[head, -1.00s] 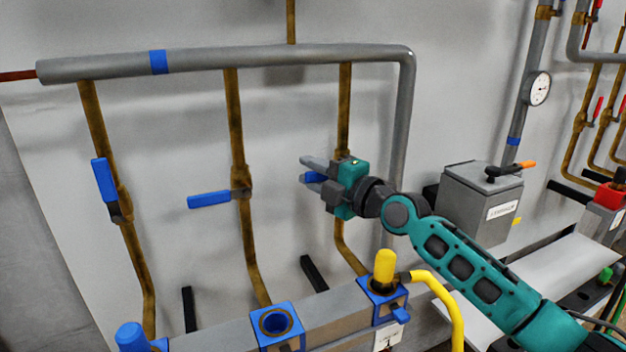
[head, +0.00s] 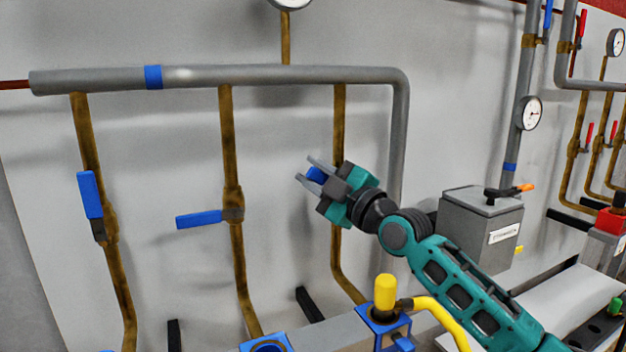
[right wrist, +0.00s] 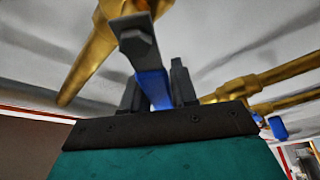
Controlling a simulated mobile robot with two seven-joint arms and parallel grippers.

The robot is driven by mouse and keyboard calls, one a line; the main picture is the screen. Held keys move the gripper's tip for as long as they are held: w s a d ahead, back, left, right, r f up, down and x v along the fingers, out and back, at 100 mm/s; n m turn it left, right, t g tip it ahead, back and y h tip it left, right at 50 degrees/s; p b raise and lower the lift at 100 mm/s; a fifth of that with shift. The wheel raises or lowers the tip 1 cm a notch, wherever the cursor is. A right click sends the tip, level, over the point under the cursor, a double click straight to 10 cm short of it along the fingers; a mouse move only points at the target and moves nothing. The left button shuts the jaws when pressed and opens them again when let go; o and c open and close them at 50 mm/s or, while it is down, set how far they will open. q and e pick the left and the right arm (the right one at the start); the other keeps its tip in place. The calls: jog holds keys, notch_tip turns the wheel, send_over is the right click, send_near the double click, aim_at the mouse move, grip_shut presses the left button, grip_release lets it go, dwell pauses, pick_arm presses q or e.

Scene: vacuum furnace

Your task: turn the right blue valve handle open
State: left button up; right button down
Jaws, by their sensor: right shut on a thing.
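The right blue valve handle (head: 317,174) is on the right-hand brass pipe (head: 338,125), mostly hidden behind my right gripper (head: 311,173). The gripper is shut on the handle, its fingers pointing up and left. In the right wrist view the blue handle (right wrist: 153,88) lies between the two dark fingers of my right gripper (right wrist: 157,85). Its grey end (right wrist: 137,40) is by the brass valve body (right wrist: 112,14). The handle looks tilted, neither level nor upright. My left gripper is not in view.
The middle blue handle (head: 200,219) lies level; the left blue handle (head: 89,194) stands nearly upright. A grey pipe (head: 280,75) runs above. A grey box (head: 481,228) stands to the right.

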dwell(0.3)
jog(key=c, duration=1)
grip_release()
jog(key=shift+o, duration=0.2)
jog(key=shift+d, duration=0.1)
jog(key=v, duration=1.2)
jog(key=shift+s+d, duration=0.2)
jog(key=shift+s, duration=0.15)
